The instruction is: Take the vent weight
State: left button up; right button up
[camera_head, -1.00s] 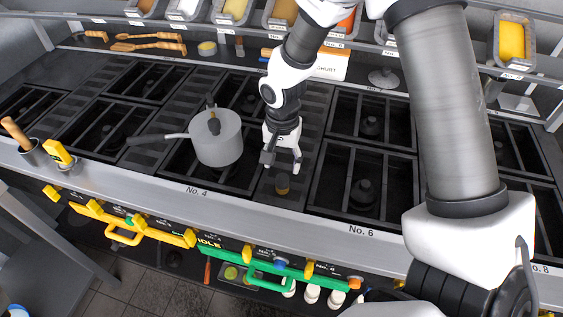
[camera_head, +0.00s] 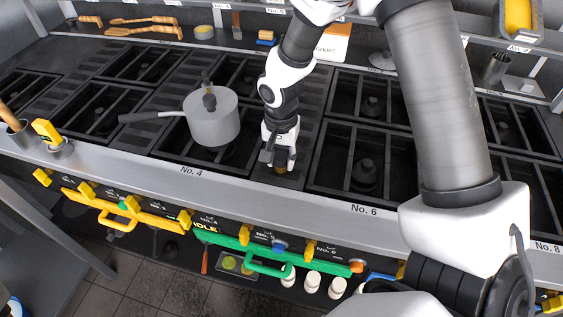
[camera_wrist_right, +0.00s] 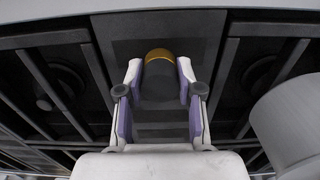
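My left gripper is not in view.
A grey pot (camera_head: 212,122) with a long handle stands on the grate left of my right gripper. It has a dark fitting on top. Burner grates lie on both sides. The steel front edge (camera_head: 320,200) runs just below the weight, above yellow and green oven handles.

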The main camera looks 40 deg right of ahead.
aim_at(281, 155)
grip_shut()
jog(key=shift+o, duration=1.2)
grip_release()
grip_shut()
jog(key=shift+r+p, duration=0.95)
jog(key=shift+r, duration=0.05)
jog(key=shift+c, duration=1.1)
grip_release()
grip_shut()
jog(key=shift+r+p, duration=1.7)
jog(key=shift+r, duration=0.3)
